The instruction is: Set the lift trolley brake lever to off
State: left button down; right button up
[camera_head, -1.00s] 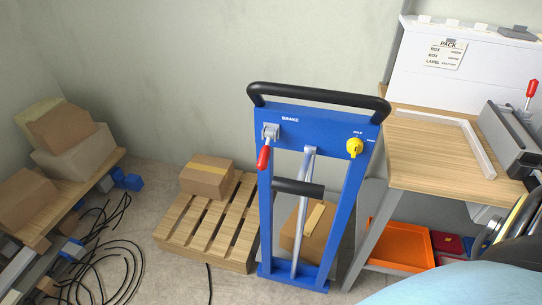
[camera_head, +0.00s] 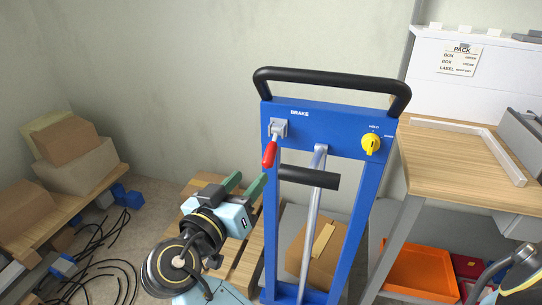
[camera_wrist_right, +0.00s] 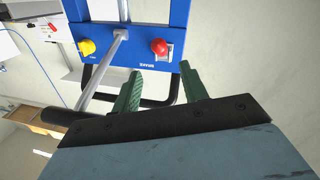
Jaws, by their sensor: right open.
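The blue lift trolley (camera_head: 350,230) stands upright in the middle of the head view. Its brake lever has a red grip (camera_head: 269,154) on a grey mount (camera_head: 278,128) under the BRAKE label, and hangs down, slightly left. My right gripper (camera_head: 246,184) is open and empty, below and left of the red grip, apart from it in the picture. In the right wrist view the panel appears upside down; the red grip (camera_wrist_right: 159,46) shows nearly end-on beyond and between the two green fingers (camera_wrist_right: 160,88). My left gripper is not in view.
A yellow knob (camera_head: 371,144) sits on the panel's right. A black handle bar (camera_head: 335,77) arches above, with a shorter black bar (camera_head: 309,177) below the panel. A workbench (camera_head: 450,160) stands close at right, a pallet (camera_head: 196,178) behind at left. Cables (camera_head: 100,250) lie on the floor.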

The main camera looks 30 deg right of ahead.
aim_at(265, 160)
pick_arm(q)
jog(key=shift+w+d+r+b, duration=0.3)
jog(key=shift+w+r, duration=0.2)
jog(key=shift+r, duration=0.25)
pick_arm(e)
jog(key=x, duration=1.1)
jog(key=shift+w, duration=0.1)
grip_shut()
